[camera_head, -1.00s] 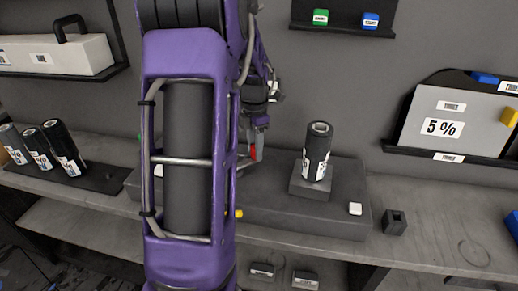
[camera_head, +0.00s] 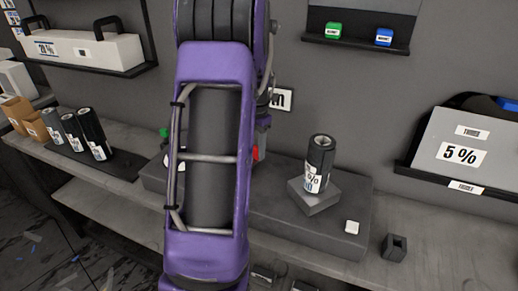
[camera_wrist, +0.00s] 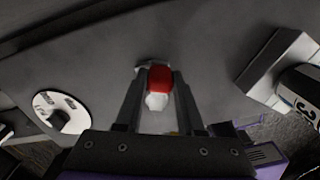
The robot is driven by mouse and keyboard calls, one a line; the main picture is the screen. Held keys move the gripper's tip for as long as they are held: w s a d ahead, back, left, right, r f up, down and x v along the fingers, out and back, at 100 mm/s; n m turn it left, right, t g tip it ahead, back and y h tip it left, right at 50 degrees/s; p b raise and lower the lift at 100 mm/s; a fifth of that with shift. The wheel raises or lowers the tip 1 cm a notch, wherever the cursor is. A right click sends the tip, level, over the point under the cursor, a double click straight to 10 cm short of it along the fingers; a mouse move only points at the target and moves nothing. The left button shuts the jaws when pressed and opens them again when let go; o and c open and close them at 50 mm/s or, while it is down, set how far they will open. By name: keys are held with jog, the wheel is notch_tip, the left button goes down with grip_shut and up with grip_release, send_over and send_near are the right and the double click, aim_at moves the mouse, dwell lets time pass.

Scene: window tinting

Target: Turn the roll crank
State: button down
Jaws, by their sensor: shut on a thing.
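The crank's red handle (camera_wrist: 160,79) sits between the two dark fingers of my gripper (camera_wrist: 159,84) in the wrist view. The fingers are shut on it from both sides. A pale, white part (camera_wrist: 156,102) shows just below the red. In the head view a small red piece (camera_head: 256,152) shows at the right edge of my purple arm, above the grey bench block. My arm hides most of the gripper and the rest of the crank there. A black roll (camera_head: 319,165) with a white label stands on a small grey block to the right.
A white disc (camera_wrist: 60,110) with a dark knob lies left of the gripper in the wrist view. Several rolls (camera_head: 83,132) stand on the left bench. A 5% panel (camera_head: 462,145) leans on the right shelf.

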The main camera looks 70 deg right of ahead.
jog(key=shift+w+d+n, duration=0.15)
jog(key=shift+w+n, duration=0.35)
jog(key=shift+n, duration=0.4)
jog(key=c, duration=0.5)
grip_release()
notch_tip(320, 180, up, 17)
jog(key=shift+r+p, duration=0.2)
jog(key=shift+p, duration=0.1)
dwell(0.7)
